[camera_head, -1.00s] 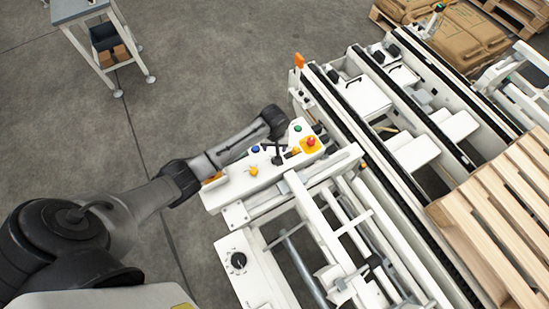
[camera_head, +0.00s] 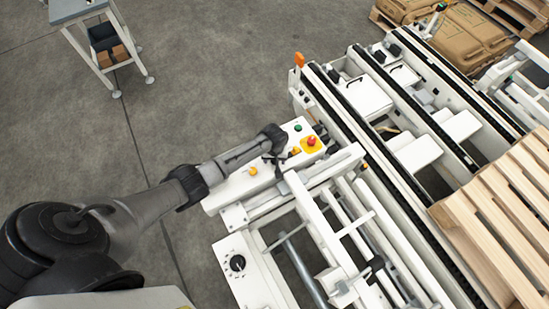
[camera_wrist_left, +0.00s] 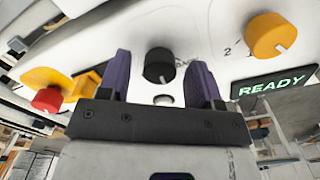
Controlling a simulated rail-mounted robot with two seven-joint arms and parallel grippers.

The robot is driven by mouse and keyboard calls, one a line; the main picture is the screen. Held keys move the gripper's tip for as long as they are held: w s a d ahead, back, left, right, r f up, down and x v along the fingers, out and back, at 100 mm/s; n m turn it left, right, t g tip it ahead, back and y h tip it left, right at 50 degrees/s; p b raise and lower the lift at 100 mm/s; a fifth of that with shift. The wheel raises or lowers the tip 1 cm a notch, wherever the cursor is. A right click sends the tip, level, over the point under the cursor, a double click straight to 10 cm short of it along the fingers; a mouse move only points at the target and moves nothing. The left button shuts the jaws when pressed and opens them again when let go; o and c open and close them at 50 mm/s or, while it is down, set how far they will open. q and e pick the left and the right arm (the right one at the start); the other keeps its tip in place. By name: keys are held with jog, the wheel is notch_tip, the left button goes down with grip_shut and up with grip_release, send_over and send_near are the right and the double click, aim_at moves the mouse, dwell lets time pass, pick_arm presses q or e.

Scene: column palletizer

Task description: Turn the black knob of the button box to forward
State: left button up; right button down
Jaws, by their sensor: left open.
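The white button box (camera_head: 232,189) sits at the end of the conveyor frame in the head view, and its panel fills the top of the left wrist view. The black knob (camera_wrist_left: 158,65) shows in the left wrist view, with a pale mark on its face. My left gripper (camera_wrist_left: 160,78) is open, its two purple fingers on either side of the knob with gaps left and right. I cannot tell how deep the fingers reach. In the head view my left gripper (camera_head: 281,160) is over the box, and the knob is hidden there. My right gripper is not in view.
Near the knob are an orange knob (camera_wrist_left: 268,36), a lit READY display (camera_wrist_left: 274,87) and a red emergency button (camera_wrist_left: 47,100) on yellow. A green button (camera_head: 298,127) shows behind my gripper. Another panel with a black dial (camera_head: 237,262) stands nearer. Open floor lies left.

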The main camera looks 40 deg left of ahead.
pick_arm(q)
jog(key=shift+c, duration=0.2)
jog(key=c, duration=0.9)
